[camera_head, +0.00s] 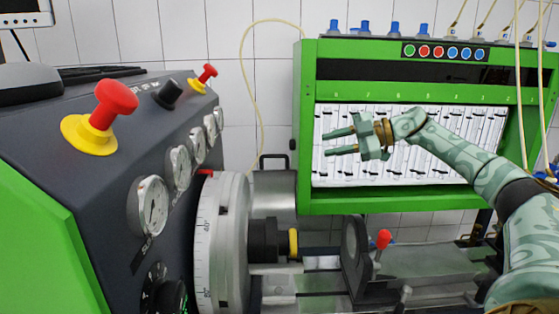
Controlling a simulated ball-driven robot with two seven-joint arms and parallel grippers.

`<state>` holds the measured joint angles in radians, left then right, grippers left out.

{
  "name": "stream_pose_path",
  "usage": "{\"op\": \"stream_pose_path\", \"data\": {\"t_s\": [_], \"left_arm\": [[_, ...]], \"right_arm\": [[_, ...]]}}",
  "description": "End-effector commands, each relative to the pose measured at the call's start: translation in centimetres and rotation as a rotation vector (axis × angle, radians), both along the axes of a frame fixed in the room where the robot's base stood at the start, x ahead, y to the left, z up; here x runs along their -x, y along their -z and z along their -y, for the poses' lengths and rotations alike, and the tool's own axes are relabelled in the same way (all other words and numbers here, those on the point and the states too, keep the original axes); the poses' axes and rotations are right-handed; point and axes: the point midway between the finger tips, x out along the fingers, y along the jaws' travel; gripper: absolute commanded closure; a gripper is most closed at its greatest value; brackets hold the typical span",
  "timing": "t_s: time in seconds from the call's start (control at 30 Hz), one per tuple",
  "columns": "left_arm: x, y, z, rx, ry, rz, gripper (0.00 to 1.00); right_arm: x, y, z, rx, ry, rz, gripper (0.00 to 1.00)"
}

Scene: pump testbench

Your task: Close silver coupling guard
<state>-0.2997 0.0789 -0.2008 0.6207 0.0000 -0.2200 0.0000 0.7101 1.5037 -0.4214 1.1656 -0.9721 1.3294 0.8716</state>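The silver coupling guard (276,192) looks like a curved metal cover with a black handle on top. It stands behind the large graduated disc (222,240), and its lower part is partly hidden by the disc and the shaft. It appears swung back from the dark shaft coupling (266,240), which is exposed. My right gripper (336,142) is open and empty, its fingers pointing left. In the picture it is above and to the right of the guard, in front of the white tube panel, apart from the handle. My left gripper is not in view.
The dark console with gauges (152,207) and red knobs (115,98) fills the left side. A green-framed panel (420,60) stands behind my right arm. A black upright plate (354,258) and a red-knobbed lever (383,239) stand right of the coupling.

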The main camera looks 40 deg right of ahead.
Motion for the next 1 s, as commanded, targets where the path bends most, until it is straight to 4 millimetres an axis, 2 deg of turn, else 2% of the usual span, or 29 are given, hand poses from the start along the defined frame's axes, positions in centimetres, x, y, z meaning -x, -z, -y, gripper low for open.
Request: {"op": "stream_pose_path", "data": {"t_s": [0.03, 0.3, 0.5, 0.7, 1.0], "left_arm": [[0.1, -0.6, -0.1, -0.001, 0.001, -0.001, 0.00], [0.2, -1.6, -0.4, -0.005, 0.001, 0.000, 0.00], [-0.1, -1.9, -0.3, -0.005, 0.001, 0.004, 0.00], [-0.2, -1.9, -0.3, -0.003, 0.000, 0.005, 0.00], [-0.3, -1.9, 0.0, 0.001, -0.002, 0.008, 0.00]], "right_arm": [[-0.8, -0.2, -0.8, -0.003, -0.005, 0.006, 0.67], [-6.2, 2.0, -4.7, -0.004, -0.005, 0.004, 0.67], [-9.4, 3.4, -7.0, -0.001, -0.003, 0.003, 0.67], [-10.8, 4.1, -8.1, -0.001, -0.001, 0.001, 0.67], [-11.1, 4.2, -8.2, 0.000, -0.002, 0.000, 0.67]]}}
